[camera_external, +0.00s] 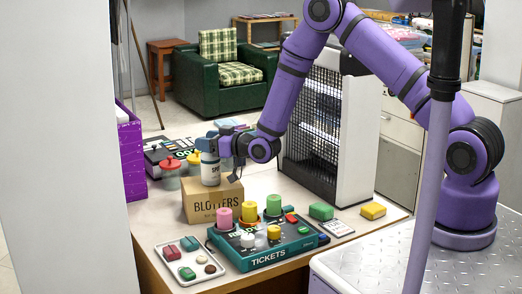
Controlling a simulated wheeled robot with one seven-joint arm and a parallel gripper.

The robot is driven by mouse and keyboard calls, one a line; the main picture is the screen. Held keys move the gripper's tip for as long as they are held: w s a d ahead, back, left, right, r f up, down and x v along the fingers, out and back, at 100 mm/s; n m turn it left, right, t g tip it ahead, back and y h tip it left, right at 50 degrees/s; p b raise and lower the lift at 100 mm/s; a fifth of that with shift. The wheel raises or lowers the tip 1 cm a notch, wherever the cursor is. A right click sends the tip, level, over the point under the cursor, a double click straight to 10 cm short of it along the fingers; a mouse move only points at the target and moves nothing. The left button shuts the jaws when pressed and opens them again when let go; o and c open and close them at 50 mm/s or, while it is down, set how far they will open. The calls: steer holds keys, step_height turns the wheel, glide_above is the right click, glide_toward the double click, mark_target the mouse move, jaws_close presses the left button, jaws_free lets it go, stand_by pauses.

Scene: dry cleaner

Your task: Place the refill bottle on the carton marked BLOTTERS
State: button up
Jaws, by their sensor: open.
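The carton marked BLOTTERS (212,204) is a brown cardboard box on the counter, left of the middle. The refill bottle (210,170) is a white bottle with a dark top and some lettering. It stands upright at the carton's top, and its base appears to rest there. My gripper (229,164) is right beside the bottle on its right side, with its dark fingers close to it. The jaws are open, and I cannot tell whether a finger touches the bottle.
A teal TICKETS box (270,256) with pink, yellow and green cylinders stands in front of the carton. A tray (172,250) lies at the front left. Jars with red (170,175) and yellow lids stand behind.

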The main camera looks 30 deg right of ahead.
steer(key=v, duration=1)
steer(key=shift+s+d, duration=0.25)
steer(key=shift+s, duration=0.05)
steer(key=shift+r, duration=0.1)
steer(key=d+r+g+h, duration=0.1)
steer(key=d+r+h, duration=0.1)
steer(key=d+r, duration=0.35)
steer(key=d+r+g+h, duration=0.1)
steer(key=d+r+h, duration=0.1)
steer(key=r, duration=0.6)
steer(key=s+d+r+m+g+h, duration=0.2)
steer(key=s+d+r+m+h, duration=0.15)
steer(key=s+d+r, duration=0.5)
steer(key=s+d+r+m+g, duration=0.1)
steer(key=s+d+r, duration=0.1)
steer(key=s, duration=0.7)
steer(key=s+d+r+m+g+h, duration=0.1)
steer(key=s+d+r+g, duration=0.1)
steer(key=s, duration=0.8)
steer(key=s+d+r+m+g+h, duration=0.1)
steer(key=s+d+r+g, duration=0.1)
steer(key=s, duration=0.8)
steer(key=d+r, duration=0.1)
steer(key=d, duration=0.1)
steer(key=shift+d+r, duration=0.3)
steer(key=shift+r, duration=0.1)
